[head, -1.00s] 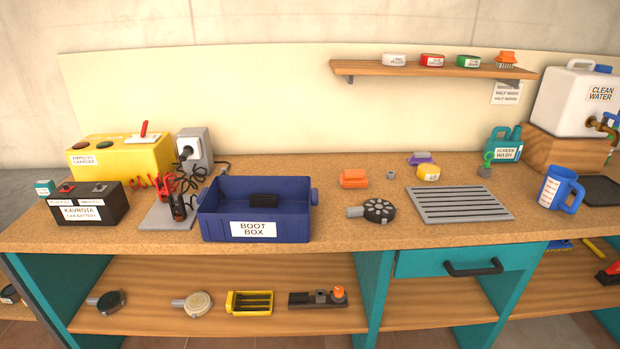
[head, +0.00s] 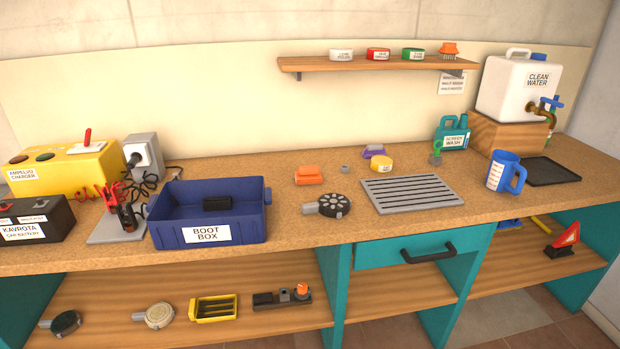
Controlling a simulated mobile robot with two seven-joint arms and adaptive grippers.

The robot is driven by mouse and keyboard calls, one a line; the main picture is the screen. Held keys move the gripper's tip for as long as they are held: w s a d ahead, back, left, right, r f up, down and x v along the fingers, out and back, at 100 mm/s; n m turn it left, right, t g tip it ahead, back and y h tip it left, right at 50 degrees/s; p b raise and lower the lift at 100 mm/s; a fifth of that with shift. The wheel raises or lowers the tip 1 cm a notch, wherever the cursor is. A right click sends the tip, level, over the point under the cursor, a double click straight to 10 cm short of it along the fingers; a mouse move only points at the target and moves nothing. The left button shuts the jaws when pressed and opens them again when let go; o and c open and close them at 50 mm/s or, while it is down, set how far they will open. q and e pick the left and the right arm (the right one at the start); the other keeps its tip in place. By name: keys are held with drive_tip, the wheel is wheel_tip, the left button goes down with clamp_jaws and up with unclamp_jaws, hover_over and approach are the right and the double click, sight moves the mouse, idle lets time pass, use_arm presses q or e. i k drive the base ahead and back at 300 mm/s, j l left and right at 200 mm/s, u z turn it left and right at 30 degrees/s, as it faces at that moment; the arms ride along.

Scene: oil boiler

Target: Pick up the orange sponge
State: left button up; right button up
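The orange sponge (head: 308,175) lies on the cork-coloured worktop (head: 290,225) in the head view, behind the black round-headed tool (head: 328,206) and to the right of the blue boot box (head: 160,228). It looks like a small block and nothing covers it. Neither of my grippers shows in the head view.
A grey slatted rack (head: 412,194), a yellow round tin (head: 381,163) and a purple item (head: 373,151) are to the sponge's right. A blue mug (head: 504,172) stands farther right. A wall shelf (head: 375,65) overhangs the back. Bare worktop surrounds the sponge.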

sight(310, 174)
drive_tip(key=i+z, duration=0.25)
drive_tip(key=i, duration=0.35)
drive_tip(key=i+z, duration=0.3)
drive_tip(key=i, duration=0.3)
